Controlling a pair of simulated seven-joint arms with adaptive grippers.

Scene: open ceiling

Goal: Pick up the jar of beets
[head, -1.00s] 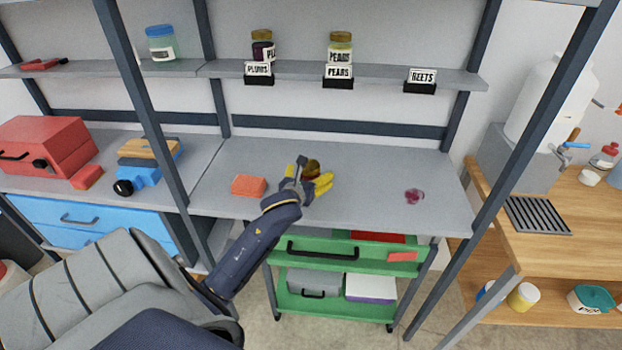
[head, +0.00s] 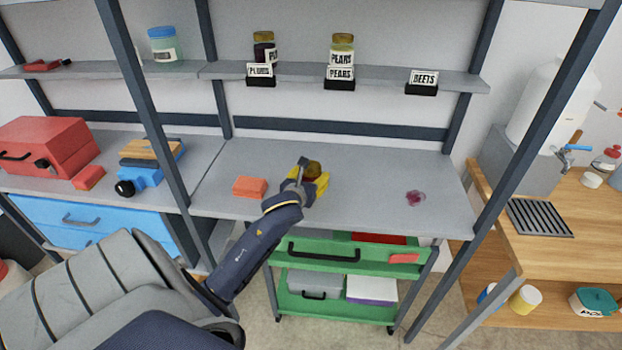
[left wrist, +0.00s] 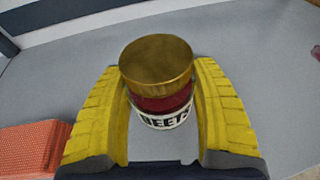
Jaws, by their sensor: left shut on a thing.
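The jar of beets (left wrist: 162,102) stands upright between the yellow fingers of my left gripper (left wrist: 160,115) in the left wrist view. It has a gold lid, dark red contents and a white label with black letters, partly cut off. In the head view only the jar's gold lid (head: 313,168) shows clearly; the rest is hidden behind my left gripper (head: 312,186). The gripper is shut on the jar at the grey workbench (head: 350,205). I cannot tell whether the jar touches the bench. My right gripper is not in view.
An orange-red block (head: 250,187) lies left of the gripper. A purple-red splotch (head: 415,198) lies to the right. Above, a shelf (head: 300,71) holds a plums jar (head: 265,52), a pears jar (head: 342,50) and a beets sign (head: 423,78) with no jar behind it.

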